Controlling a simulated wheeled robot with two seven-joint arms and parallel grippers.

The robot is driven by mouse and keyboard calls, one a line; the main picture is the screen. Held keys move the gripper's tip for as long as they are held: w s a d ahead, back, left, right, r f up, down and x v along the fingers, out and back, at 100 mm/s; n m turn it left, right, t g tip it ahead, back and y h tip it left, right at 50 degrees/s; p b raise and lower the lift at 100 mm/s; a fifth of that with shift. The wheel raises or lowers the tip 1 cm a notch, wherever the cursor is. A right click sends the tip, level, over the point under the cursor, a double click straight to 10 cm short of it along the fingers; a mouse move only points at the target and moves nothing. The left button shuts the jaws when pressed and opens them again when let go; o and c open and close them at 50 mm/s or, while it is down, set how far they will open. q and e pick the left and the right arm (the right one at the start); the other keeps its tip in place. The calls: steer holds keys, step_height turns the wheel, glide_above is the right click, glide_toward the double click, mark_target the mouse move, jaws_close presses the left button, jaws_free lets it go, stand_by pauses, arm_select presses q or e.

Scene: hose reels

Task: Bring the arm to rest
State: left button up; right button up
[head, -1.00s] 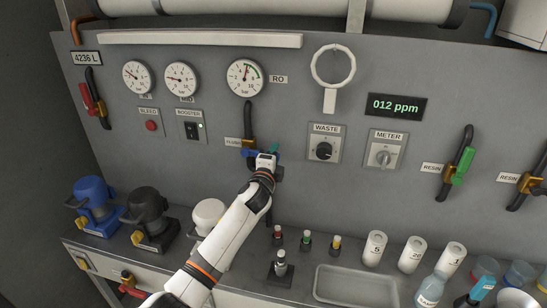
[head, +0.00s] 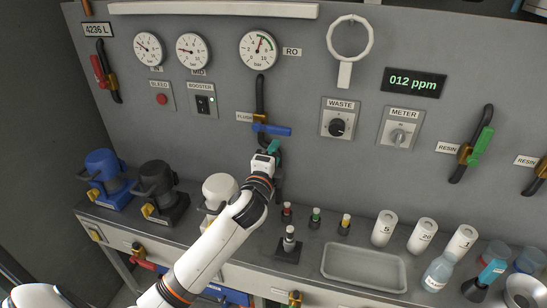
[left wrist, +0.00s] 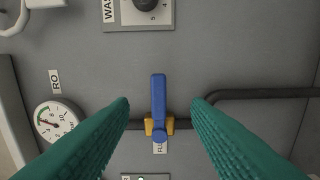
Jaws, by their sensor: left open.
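My left arm reaches up from the bottom of the head view. Its left gripper (head: 270,149) is just below the blue flush valve handle (head: 274,130) on the grey panel (head: 320,70). The handle points sideways to the right from its brass body. In the left wrist view, the two teal fingers stand wide apart and empty, with the blue handle (left wrist: 158,95) showing in the gap beyond them. The handle looks clear of both fingers. My right gripper is not in view.
A red-handled valve (head: 145,263) is at the bench front.

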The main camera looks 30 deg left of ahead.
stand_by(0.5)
arm_select(q)
steer(key=s+d+f+n+g+h, duration=0.1)
steer(key=s+d+f+n+g, duration=0.2)
steer(key=s+f, duration=0.4)
steer(key=s+d+f+n+g, duration=0.1)
steer(key=s+f+n+g, duration=0.3)
steer(key=s+f, duration=0.3)
steer(key=s+d+f+n+g+h, duration=0.2)
steer(key=s+d+f+n+g, duration=0.15)
steer(key=s, duration=0.65)
steer(key=s+d+f+n+g+h, duration=0.1)
steer(key=s+d+f+n+g, duration=0.2)
steer(key=s, duration=0.7)
step_height(320, 180, down, 27)
steer(key=s+g, duration=0.2)
steer(key=s+a+f+g, duration=0.1)
steer(key=s+a+f, duration=0.1)
steer(key=s+f, duration=1.2)
steer(key=shift+s+a+f, duration=0.15)
steer(key=shift+s+f, duration=0.15)
steer(key=shift+s, duration=0.7)
